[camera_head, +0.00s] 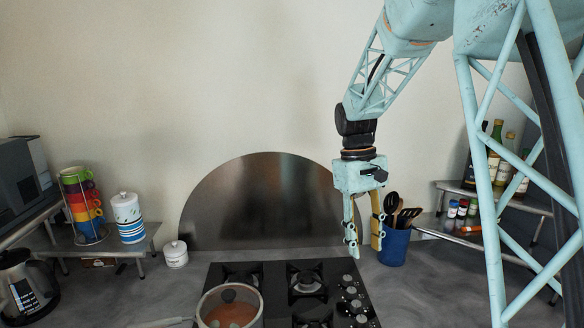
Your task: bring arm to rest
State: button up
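My gripper (365,238) hangs from my light blue arm on the right side of the head view, pointing down. Its two fingers are spread apart with a gap between them, and nothing shows between them. It is above the right rear part of the black gas hob (265,274), in front of the metal splashback's right edge. The blue utensil pot (394,247) stands close to its right in the picture; I cannot tell the exact distance.
A pot (230,308) with orange-brown contents sits on the hob's front left. At left are a canister (128,217), stacked cups (83,204), a small white jar (175,254) and a kettle (27,287). Bottles (496,150) stand on a right shelf. Counter between jar and kettle is clear.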

jog(key=s+d+r+m+t+b, duration=0.1)
jog(key=s+r, duration=0.5)
jog(key=s, duration=0.4)
jog(key=s+r+m+t+b, duration=0.1)
jog(key=s+r+t+b, duration=0.1)
jog(key=s+r, duration=0.5)
jog(key=s+f+m+t+b, duration=0.1)
jog(key=s+f, duration=0.1)
jog(key=s, duration=1)
jog(key=s+f+m+t+y+b, duration=0.1)
jog(key=s+f+t+b, duration=0.1)
jog(key=s, duration=1.1)
jog(key=shift+d+f, duration=0.15)
jog(key=shift+f, duration=0.15)
grip_shut()
dwell(0.3)
